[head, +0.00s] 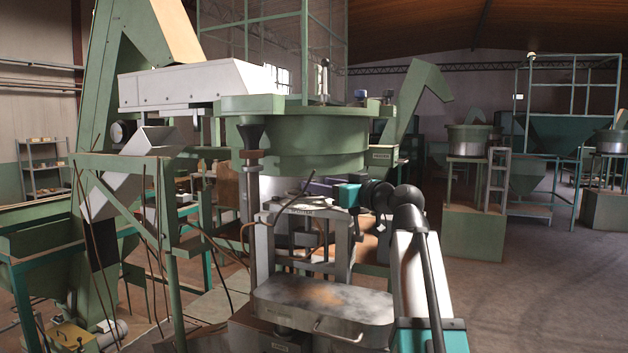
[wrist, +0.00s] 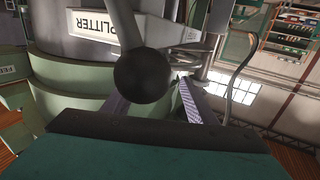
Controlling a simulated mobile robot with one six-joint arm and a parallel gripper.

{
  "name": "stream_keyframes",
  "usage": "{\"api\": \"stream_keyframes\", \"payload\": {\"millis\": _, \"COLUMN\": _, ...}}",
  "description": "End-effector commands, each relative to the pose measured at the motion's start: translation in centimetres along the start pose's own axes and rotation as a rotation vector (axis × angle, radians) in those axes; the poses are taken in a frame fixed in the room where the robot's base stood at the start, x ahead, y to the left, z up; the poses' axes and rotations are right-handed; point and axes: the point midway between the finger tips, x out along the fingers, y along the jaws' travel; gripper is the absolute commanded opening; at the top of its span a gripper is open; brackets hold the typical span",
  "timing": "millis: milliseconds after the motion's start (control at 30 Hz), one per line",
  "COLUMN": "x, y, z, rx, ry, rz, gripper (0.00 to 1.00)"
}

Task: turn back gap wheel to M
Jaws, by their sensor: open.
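I cannot make out the gap wheel or an M mark in either view. My gripper (head: 318,188) is in front of the machine below the green drum (head: 312,148). In the wrist view its two pale purple fingers (wrist: 152,102) are spread apart. A black ball knob (wrist: 142,76) on a grey lever (wrist: 124,25) fills the space in front of them and hides part of the left finger. I cannot tell whether the fingers touch the knob. A white SPLITTER plate (wrist: 92,24) is just behind the lever.
A metal plate with a handle (head: 325,300) lies below my gripper. A dark funnel-shaped part on a post (head: 252,136) stands to the left. An upright lever (head: 323,78) rises above the drum. Open floor (head: 540,290) lies on the right.

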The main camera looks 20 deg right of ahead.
Motion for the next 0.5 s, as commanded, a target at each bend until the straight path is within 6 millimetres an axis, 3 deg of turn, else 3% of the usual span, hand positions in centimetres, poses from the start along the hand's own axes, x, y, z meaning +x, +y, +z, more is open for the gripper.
{"api": "stream_keyframes", "payload": {"millis": 200, "x": 2.8, "y": 0.0, "z": -0.2, "rx": 0.002, "ry": -0.001, "rz": -0.001, "gripper": 0.52}}
{"api": "stream_keyframes", "payload": {"millis": 500, "x": 3.9, "y": 0.0, "z": 0.0, "rx": 0.000, "ry": 0.001, "rz": 0.000, "gripper": 0.52}}
